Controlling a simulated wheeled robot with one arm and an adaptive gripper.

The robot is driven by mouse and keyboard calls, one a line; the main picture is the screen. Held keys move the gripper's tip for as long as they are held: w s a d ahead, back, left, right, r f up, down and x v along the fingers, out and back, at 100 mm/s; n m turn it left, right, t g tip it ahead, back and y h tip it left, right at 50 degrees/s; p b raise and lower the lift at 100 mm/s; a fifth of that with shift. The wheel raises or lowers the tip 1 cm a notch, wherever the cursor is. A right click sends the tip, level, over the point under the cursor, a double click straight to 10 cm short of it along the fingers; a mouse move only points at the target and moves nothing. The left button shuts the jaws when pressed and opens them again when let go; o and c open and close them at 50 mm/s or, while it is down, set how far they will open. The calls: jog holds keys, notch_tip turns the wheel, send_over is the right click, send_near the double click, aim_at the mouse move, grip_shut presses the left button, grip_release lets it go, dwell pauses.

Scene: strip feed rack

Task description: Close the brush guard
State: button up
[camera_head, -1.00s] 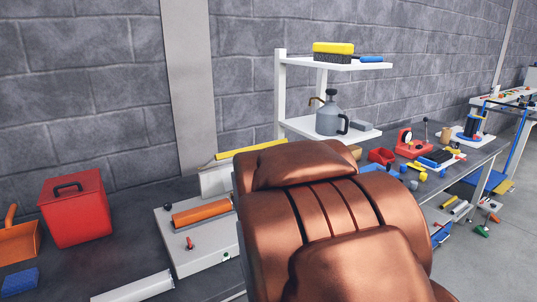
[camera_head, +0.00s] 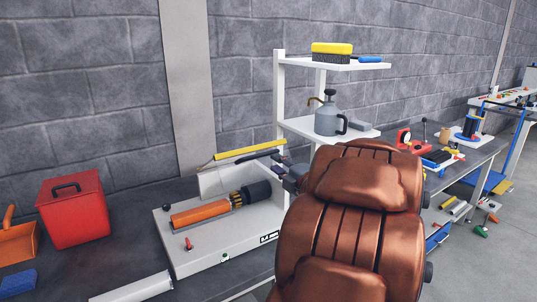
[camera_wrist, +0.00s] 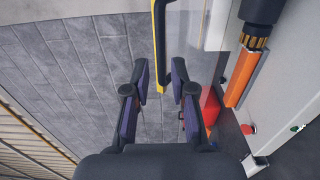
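The brush guard (camera_head: 225,178) is a pale, see-through panel with a yellow bar along its upper edge. It stands raised at the back of the white machine in the head view. Its yellow bar (camera_wrist: 158,30) and a black handle (camera_wrist: 161,62) show in the wrist view. My gripper (camera_wrist: 158,66) is open, its two dark fingers on either side of the handle and bar end. I cannot tell whether they touch. In the head view my gripper (camera_head: 274,160) is near the bar's right end, partly hidden by my arm.
The white machine base (camera_head: 225,253) carries an orange roller (camera_head: 200,214), a bristled brush (camera_head: 238,198), a black cylinder (camera_head: 257,191) and a red knob (camera_head: 188,244). A shelf post (camera_head: 280,100) rises behind my gripper. A red box (camera_head: 73,212) stands at left.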

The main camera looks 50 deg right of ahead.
aim_at(265, 155)
jog(key=p+x, duration=0.1)
jog(key=x, duration=0.4)
jog(key=shift+w, duration=0.4)
jog(key=shift+p+x, duration=0.45)
jog(key=shift+x, duration=0.55)
grip_shut()
